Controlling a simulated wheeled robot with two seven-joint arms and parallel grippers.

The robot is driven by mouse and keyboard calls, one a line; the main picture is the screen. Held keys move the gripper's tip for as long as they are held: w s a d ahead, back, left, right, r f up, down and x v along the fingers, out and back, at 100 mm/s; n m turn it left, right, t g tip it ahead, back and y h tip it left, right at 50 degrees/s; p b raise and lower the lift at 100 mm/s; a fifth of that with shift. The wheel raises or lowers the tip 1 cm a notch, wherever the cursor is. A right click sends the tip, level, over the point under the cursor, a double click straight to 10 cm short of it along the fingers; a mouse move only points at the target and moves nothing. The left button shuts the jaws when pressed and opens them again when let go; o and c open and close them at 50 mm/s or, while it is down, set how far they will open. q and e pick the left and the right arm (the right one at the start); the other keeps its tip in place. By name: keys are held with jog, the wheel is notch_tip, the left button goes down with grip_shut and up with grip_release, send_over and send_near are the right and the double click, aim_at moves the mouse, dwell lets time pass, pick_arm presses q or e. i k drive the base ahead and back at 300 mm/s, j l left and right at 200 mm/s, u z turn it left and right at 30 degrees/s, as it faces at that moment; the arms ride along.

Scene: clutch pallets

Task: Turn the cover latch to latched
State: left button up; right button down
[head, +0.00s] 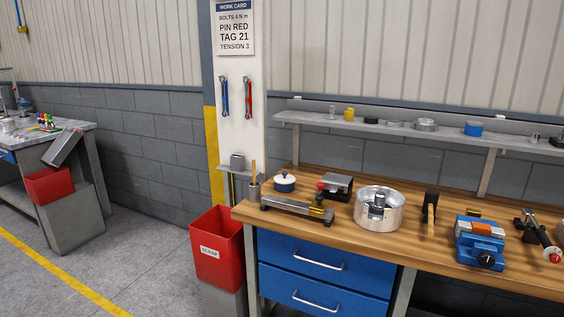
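A wooden-topped workbench (340,212) stands at the right, with several devices on it. A round silver metal housing (379,215) with a dark part in its centre sits near the middle of the bench. Left of it is a dark box-like device (338,186) with a red knob. In front of that lies a low grey fixture (293,208) with a brass end. I cannot tell which part is the cover latch or how it is turned. Neither of my grippers is in view.
A blue vise-like fixture (479,245) and a wooden-handled tool (429,212) stand further right. A white lidded pot (285,182) is at the bench's left. A red scrap bin (216,250) stands beside the bench.

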aim_at(320, 185)
jog(key=i+l, duration=0.1)
jog(key=l, duration=0.3)
jog(key=i+l, duration=0.15)
jog(key=l, duration=0.3)
jog(key=i+l, duration=0.1)
jog(key=l, duration=0.3)
jog(key=i+l+z, duration=0.1)
jog(key=l, duration=0.35)
jog(key=i+l, duration=0.15)
jog(key=l, duration=0.25)
jog(key=i+l, duration=0.15)
jog(key=l, duration=0.25)
